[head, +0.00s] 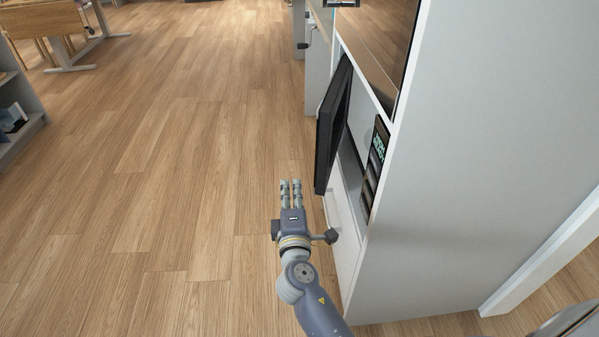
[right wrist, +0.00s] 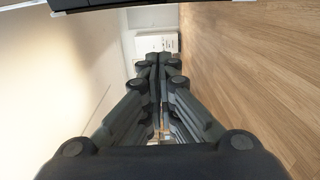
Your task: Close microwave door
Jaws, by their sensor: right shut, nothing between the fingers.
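The microwave door (head: 331,130) is a dark panel that stands open, swung out from the white cabinet niche. The microwave body inside the niche is mostly hidden; a dark front part with a control strip (head: 377,160) shows. My right gripper (head: 291,183) is shut and empty, left of the door's near edge and apart from it in the picture. In the right wrist view my right gripper's fingers (right wrist: 158,58) are together with nothing between them. A dark edge (right wrist: 90,4) crosses the top there, perhaps the door. My left gripper is not in view.
The tall white cabinet side (head: 470,150) fills the right. A white drawer front (head: 343,222) lies below the niche. The wooden floor (head: 160,170) to the left is clear. A table (head: 45,20) stands far left, with a grey shelf (head: 25,115) at the left edge.

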